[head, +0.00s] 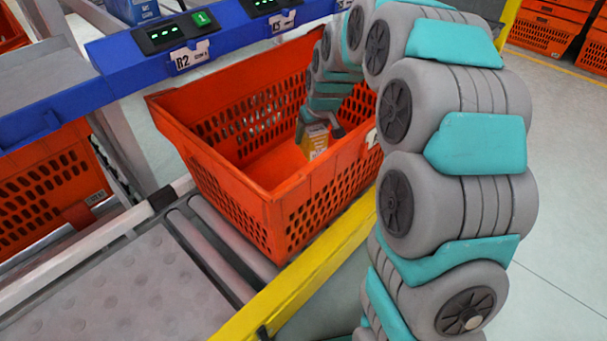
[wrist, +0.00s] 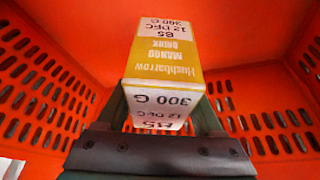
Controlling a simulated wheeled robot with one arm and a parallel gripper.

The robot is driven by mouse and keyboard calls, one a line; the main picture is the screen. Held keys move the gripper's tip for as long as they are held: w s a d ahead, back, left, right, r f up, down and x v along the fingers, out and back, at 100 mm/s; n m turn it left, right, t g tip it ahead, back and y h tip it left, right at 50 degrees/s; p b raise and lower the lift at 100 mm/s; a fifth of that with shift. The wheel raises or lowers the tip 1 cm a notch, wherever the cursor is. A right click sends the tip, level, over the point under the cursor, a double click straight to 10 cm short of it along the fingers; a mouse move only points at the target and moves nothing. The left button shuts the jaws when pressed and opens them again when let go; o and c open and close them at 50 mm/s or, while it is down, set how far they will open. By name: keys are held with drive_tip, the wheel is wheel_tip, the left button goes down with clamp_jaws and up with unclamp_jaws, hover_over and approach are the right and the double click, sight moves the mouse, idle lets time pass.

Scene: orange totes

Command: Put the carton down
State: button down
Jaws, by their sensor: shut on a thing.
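The carton (wrist: 166,62) is yellow and white, with printed text that includes "MANGO DRINK" and "300 G". My gripper (wrist: 165,115) is shut on it, with one finger on each side in the wrist view. In the head view the carton (head: 314,142) is inside the orange tote (head: 232,180), near its right wall, and looks tilted. My gripper (head: 318,122) reaches down into the tote from above. The tote's red-orange perforated walls surround the carton in the wrist view. I cannot tell whether the carton touches the tote floor.
The tote stands on a roller conveyor (head: 205,250) with a yellow rail (head: 310,275) along its near side. A blue beam (head: 110,65) with green-lit displays runs behind it. A white item edge (wrist: 10,168) shows at the lower left of the wrist view. More orange totes (head: 545,35) stand at the back right.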

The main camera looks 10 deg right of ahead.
sight(314, 150)
wheel_tip(314, 150, down, 10)
idle(0.6)
drive_tip(key=shift+f, duration=0.15)
drive_tip(key=shift+f+b, duration=0.25)
drive_tip(key=shift+b, duration=0.05)
drive_tip(key=shift+c, duration=0.2)
unclamp_jaws()
drive_tip(key=shift+r, duration=0.1)
drive_tip(key=shift+s+r, duration=0.1)
drive_tip(key=shift+r, duration=0.4)
drive_tip(key=v, duration=0.7)
drive_tip(key=shift+s, duration=0.1)
drive_tip(key=shift+o, duration=0.2)
drive_tip(key=shift+p, duration=0.3)
